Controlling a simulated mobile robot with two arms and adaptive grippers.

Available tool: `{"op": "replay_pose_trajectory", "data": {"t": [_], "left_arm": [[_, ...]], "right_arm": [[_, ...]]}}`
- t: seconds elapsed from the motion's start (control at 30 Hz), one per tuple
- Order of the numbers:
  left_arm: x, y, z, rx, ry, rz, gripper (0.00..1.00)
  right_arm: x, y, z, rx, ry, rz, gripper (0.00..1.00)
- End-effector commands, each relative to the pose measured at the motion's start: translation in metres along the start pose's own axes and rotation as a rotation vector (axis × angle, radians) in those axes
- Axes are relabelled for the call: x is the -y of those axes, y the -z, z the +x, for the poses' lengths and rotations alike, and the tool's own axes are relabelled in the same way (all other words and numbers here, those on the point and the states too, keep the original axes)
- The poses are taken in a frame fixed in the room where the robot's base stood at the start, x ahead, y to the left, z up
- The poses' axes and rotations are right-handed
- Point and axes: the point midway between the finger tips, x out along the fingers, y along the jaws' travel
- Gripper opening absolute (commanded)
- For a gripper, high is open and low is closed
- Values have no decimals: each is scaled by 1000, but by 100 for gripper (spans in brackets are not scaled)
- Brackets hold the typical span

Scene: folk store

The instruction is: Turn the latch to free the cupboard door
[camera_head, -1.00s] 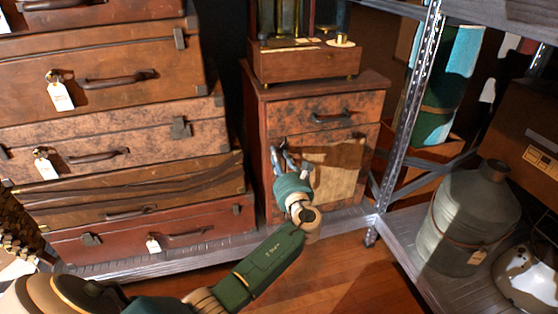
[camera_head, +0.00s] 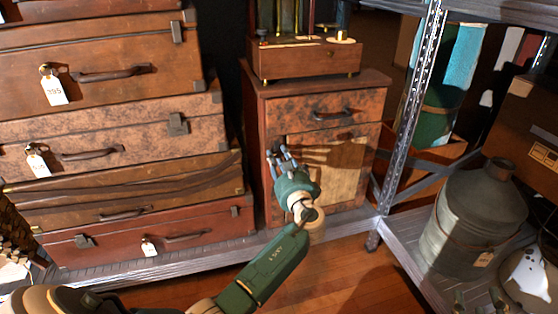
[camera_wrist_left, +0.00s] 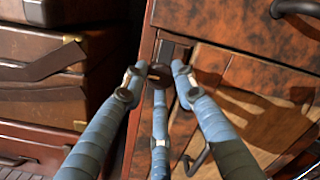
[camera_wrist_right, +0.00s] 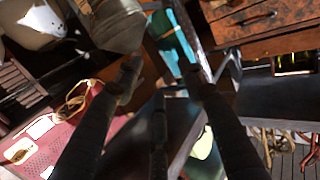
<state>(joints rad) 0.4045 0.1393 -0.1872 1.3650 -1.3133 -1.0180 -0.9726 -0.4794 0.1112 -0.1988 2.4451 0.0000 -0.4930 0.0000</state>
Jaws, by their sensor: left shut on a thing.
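The cupboard (camera_head: 262,115) is a brown burl-wood cabinet with a drawer above a door (camera_head: 345,180) that has a paler panel. The door looks closed. My left gripper (camera_head: 279,158) is at the door's upper left edge. In the left wrist view, its blue fingers (camera_wrist_left: 158,78) are shut around a small dark latch (camera_wrist_left: 160,73), with a dark vertical plate just above it. The fingers partly hide the latch, so its exact angle is hard to tell. My right gripper (camera_wrist_right: 162,82) is open and empty, away from the cupboard; dark fingertips show at the head view's lower right edge.
Stacked suitcases (camera_head: 110,120) stand close left of the cupboard. A wooden box with glass parts (camera_head: 305,60) sits on top. A metal shelf post (camera_head: 410,115) and a grey milk can (camera_head: 475,215) are at the right. Bare wooden floor lies in front.

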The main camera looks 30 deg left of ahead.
Motion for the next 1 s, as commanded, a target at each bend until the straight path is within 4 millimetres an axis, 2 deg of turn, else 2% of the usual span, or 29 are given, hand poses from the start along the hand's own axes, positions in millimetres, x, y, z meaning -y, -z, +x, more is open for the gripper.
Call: {"op": "replay_pose_trajectory", "data": {"t": [0.2, 0.57, 0.6, 0.67, 1.0], "left_arm": [[2, -2, 0, 5, 1, -31, 1], [1, -3, 1, 6, 0, -33, 1], [1, -3, 1, 6, 0, -33, 35], [1, -3, 1, 6, 0, -32, 46], [0, 0, -3, 2, -1, -30, 46]], "right_arm": [[1, 10, 1, -43, 3, 1, 40], [1, 11, 1, -46, 3, 1, 40], [1, 11, 1, -45, 3, 1, 40], [1, 11, 1, -45, 3, 1, 40], [1, 10, 1, -44, 3, 1, 40]]}}
